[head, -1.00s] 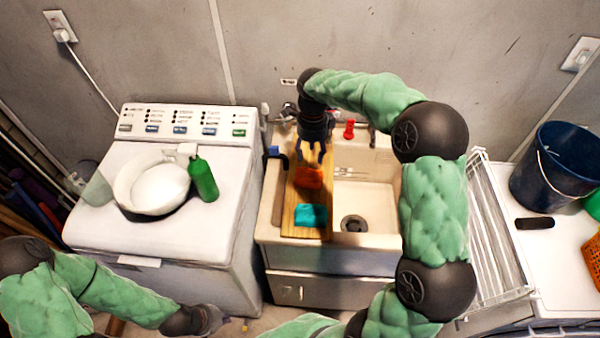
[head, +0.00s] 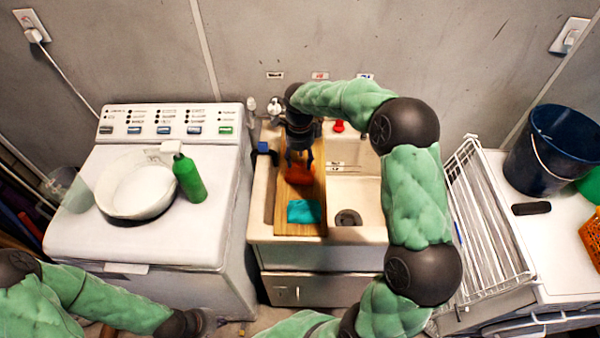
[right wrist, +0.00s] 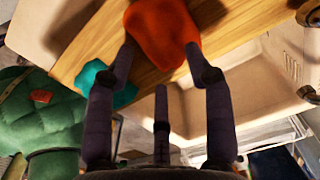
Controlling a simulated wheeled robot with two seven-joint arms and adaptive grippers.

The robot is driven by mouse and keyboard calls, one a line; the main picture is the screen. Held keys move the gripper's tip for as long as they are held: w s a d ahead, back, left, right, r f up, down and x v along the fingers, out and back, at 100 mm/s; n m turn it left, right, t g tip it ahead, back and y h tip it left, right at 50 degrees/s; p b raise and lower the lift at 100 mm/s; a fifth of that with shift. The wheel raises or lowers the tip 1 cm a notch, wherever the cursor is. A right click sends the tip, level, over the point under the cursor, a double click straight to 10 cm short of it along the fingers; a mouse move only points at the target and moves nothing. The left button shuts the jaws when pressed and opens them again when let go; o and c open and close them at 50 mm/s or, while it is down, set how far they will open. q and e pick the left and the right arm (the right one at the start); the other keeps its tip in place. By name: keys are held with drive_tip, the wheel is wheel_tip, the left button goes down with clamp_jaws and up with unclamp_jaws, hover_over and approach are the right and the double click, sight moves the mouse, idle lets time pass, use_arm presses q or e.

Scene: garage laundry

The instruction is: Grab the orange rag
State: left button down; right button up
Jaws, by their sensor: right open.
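The orange rag (head: 303,181) lies on a wooden board (head: 285,217) set across the sink. It also shows at the top of the right wrist view (right wrist: 163,33). My right gripper (head: 299,164) is just above the rag and partly hides it in the head view. In the right wrist view its open fingers (right wrist: 160,62) reach either side of the rag's near part. I cannot tell whether they touch it. My left gripper (head: 205,322) is low at the bottom left, in front of the washing machine, and its fingers cannot be made out.
A teal cloth (head: 305,211) lies on the board's near end. The sink basin (head: 350,190) is empty to the right. A washer (head: 100,240) with a white basin (head: 137,187) and green bottle (head: 189,179) stands left. A white rack (head: 487,225) and blue bucket (head: 552,150) are right.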

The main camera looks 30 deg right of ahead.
sight(300, 166)
wheel_tip(300, 166, down, 4)
drive_tip(key=shift+w+d+r+b, duration=0.1)
drive_tip(key=shift+w+r+b, duration=0.05)
drive_tip(key=shift+b, duration=0.15)
clamp_jaws()
drive_tip(key=shift+r, duration=0.2)
